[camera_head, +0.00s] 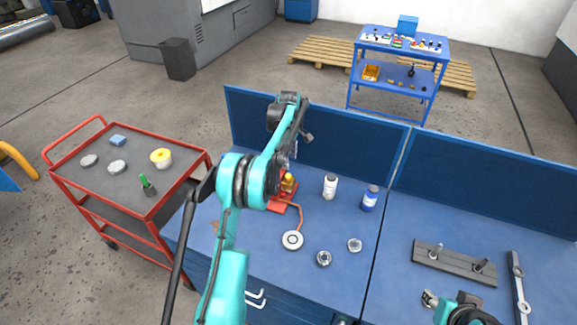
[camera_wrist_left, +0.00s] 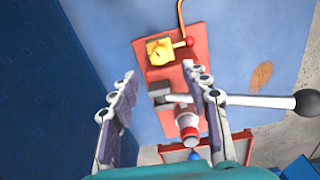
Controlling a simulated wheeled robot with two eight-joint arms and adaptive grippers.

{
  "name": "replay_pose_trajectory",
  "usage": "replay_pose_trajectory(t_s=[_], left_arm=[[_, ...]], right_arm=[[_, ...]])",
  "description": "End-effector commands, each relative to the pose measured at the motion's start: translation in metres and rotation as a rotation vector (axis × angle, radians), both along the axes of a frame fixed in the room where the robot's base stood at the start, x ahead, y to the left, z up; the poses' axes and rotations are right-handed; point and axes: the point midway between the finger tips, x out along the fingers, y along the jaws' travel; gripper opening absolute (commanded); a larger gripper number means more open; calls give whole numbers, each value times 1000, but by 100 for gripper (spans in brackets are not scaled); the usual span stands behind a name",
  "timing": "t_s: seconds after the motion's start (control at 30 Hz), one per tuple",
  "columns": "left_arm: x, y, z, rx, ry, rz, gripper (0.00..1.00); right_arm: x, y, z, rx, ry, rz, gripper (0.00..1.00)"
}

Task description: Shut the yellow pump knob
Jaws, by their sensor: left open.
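The yellow pump knob (camera_wrist_left: 160,50) sits on a red base plate (camera_wrist_left: 168,88) in the left wrist view, with a small red ball (camera_wrist_left: 190,41) at its side. In the head view the yellow part (camera_head: 288,183) shows only partly, beside my left arm. My left gripper (camera_wrist_left: 160,75) is open, its fingers spread on either side of the plate in the picture. Nothing is held between them. A grey and red pump part (camera_wrist_left: 187,122) stands on the same plate, nearer the camera. Part of my right arm shows at the lower right of the head view; its jaws are unclear.
A lever with a black ball end (camera_wrist_left: 305,103) reaches right past the right finger. A white bottle (camera_head: 331,187), a blue bottle (camera_head: 371,198) and a round gauge (camera_head: 292,240) are on the blue bench. A blue back panel (camera_head: 340,143) rises behind.

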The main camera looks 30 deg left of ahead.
Motion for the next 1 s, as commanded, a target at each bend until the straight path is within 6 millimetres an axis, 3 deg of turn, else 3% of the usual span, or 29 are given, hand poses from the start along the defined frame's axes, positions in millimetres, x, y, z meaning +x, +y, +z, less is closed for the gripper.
replay_pose_trajectory(t_s=[0.23,0.6,1.0], left_arm=[[3,6,-23,-5,16,42,47],[3,6,-79,-5,15,39,47],[3,5,-88,-5,15,38,47]], right_arm=[[0,0,5,0,0,0,40],[0,0,4,0,0,0,40],[0,0,4,0,0,0,40]])
